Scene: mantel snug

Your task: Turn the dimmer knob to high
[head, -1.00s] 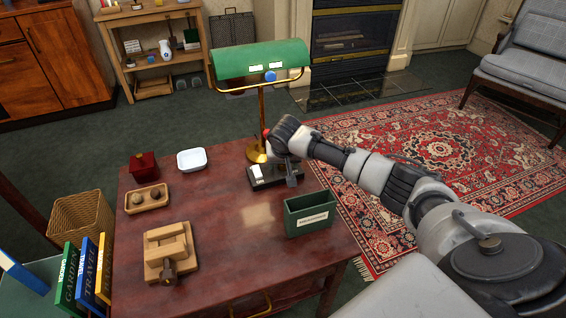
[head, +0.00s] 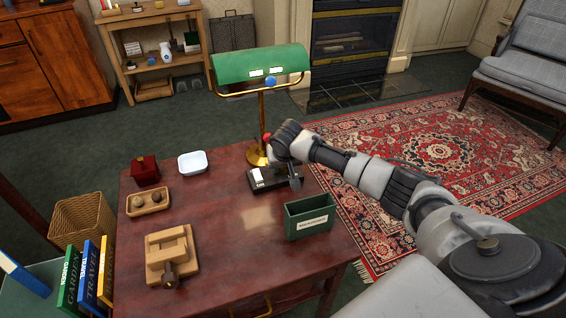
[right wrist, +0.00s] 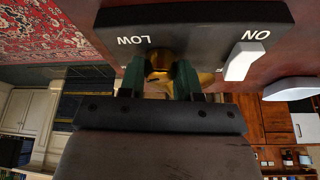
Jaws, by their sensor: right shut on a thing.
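The dimmer is a black box (head: 262,181) at the foot of a brass desk lamp with a green shade (head: 262,64), on the reddish wooden table. In the right wrist view the black box (right wrist: 185,18) shows upside-down labels LOW and ON, with a white switch (right wrist: 243,62) below ON. In the head view my right gripper (head: 290,170) hides the knob. The knob's pointer and any HIGH label cannot be made out. My left gripper is not in view.
A green open box (head: 310,217) stands just in front of the dimmer. A white dish (head: 193,162), a dark red box (head: 145,171), a wooden tray (head: 137,206) and a wooden block piece (head: 170,255) sit to the left. The table's middle is clear.

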